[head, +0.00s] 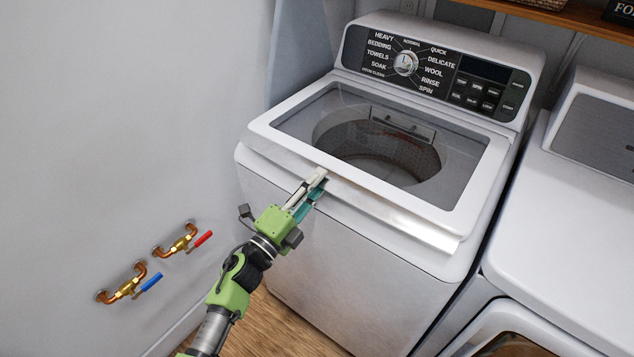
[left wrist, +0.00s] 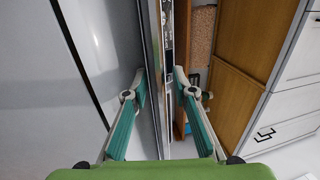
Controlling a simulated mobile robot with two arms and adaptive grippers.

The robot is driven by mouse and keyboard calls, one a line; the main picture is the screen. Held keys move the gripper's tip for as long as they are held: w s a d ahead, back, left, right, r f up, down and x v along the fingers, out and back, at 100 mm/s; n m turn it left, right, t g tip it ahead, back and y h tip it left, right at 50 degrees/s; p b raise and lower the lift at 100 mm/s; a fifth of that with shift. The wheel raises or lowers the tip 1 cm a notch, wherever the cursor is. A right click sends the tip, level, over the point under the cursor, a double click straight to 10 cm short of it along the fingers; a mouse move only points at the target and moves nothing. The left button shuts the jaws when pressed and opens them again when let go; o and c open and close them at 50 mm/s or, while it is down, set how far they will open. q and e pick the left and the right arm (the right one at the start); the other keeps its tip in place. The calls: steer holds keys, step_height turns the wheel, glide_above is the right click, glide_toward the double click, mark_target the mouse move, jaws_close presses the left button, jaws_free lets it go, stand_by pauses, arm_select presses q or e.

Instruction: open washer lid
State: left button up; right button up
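The white washer (head: 340,270) stands in the middle of the head view. Its lid (head: 465,205), a white frame around a large clear window, lies over the top and looks down; I cannot tell whether its front edge is slightly raised. The drum shows through the window. My left gripper (head: 317,181) is at the lid's front edge, left of its middle. In the left wrist view the left gripper (left wrist: 160,88) is open, with a narrow edge running between its two teal-padded fingers and a visible gap beside it. My right gripper is in neither view.
The control panel (head: 435,72) rises behind the lid. A white dryer (head: 575,215) stands close on the right. Brass taps (head: 178,243) with red and blue handles stick out of the left wall. A wooden shelf (head: 570,15) hangs above. Wood floor shows in front.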

arm_select(q)
steer(key=shift+c, duration=0.4)
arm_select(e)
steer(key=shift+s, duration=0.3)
arm_select(q)
jaws_close()
